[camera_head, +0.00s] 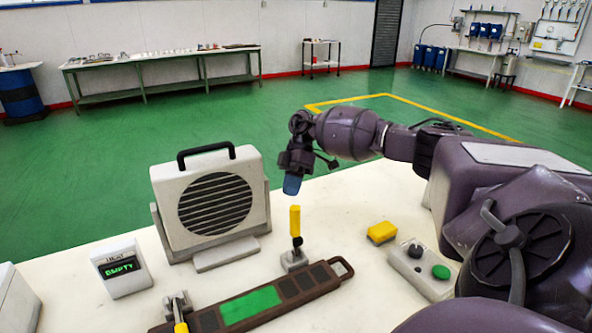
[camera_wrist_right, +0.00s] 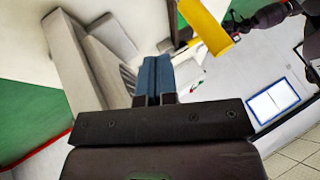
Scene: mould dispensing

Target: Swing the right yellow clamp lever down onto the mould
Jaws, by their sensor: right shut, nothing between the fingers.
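The right yellow clamp lever (camera_head: 295,220) stands upright on its grey clamp base (camera_head: 294,260) behind the mould. The mould (camera_head: 206,320) is a long dark brown bar with a green panel (camera_head: 249,307) and a loop handle at its right end. My right gripper (camera_head: 292,186) is shut and empty, with blue fingertips pointing down just above the lever's top. In the right wrist view the shut blue fingers (camera_wrist_right: 154,78) are apart from the yellow lever (camera_wrist_right: 206,27). The left yellow clamp lever (camera_head: 181,327) is partly cut off at the bottom edge. My left gripper is not in view.
A white fan-like unit (camera_head: 166,183) with a black handle stands left of the lever. A small display box (camera_head: 121,268) reads EMPTY. A yellow block (camera_head: 381,232) and a button box (camera_head: 418,272) with a black knob and green button lie to the right.

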